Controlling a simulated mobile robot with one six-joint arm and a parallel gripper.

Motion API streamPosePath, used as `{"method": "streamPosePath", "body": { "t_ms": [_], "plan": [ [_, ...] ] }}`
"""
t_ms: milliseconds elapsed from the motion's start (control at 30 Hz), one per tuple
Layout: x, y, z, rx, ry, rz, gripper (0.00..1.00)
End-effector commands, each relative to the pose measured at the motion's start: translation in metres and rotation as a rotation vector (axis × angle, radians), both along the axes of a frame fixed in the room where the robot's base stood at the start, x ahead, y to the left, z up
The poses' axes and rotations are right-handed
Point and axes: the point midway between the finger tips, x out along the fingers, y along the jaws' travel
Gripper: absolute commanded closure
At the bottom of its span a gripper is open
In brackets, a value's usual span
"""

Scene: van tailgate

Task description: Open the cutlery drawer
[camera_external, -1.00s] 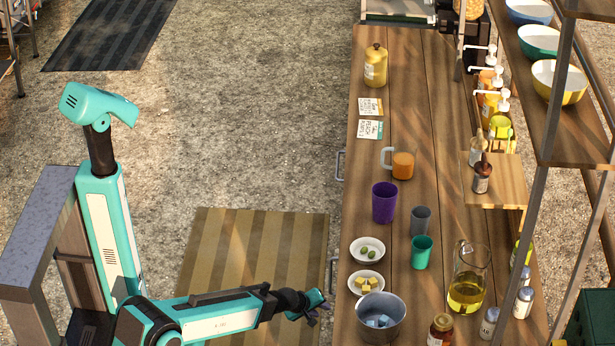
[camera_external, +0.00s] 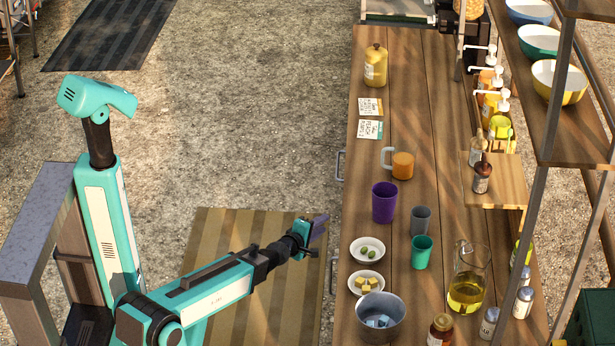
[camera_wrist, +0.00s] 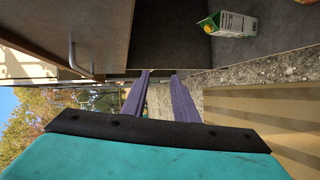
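My gripper (camera_external: 318,228) is beside the left edge of the wooden counter, just left of it in the external view. In the wrist view its two purple fingers (camera_wrist: 162,76) are apart with nothing between them. Two metal handles show on the counter's left side, an upper one (camera_external: 340,165) and a lower one (camera_external: 334,276). My gripper is between them in the picture and touches neither. The wrist view shows a metal bar handle (camera_wrist: 72,52) on a dark front panel, left of the fingers. I cannot tell which front is the cutlery drawer.
An open compartment in the wrist view holds a green and white carton (camera_wrist: 230,24). The counter top carries a purple cup (camera_external: 384,203), a metal pot (camera_external: 381,318) and small bowls near its left edge.

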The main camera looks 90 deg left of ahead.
Motion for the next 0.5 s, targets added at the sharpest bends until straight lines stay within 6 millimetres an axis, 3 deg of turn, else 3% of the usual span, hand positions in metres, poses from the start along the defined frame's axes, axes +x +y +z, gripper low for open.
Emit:
{"method": "streamPosePath", "body": {
  "t_ms": [33,200,333,500],
  "plan": [
    [0.001,0.003,0.029,0.034,-0.005,0.006,0.74],
    [0.0,0.01,0.092,0.14,0.004,0.035,0.74],
    [-0.004,0.014,0.125,0.197,0.019,0.062,0.74],
    [-0.007,0.017,0.144,0.232,0.032,0.084,0.74]
  ]
}}
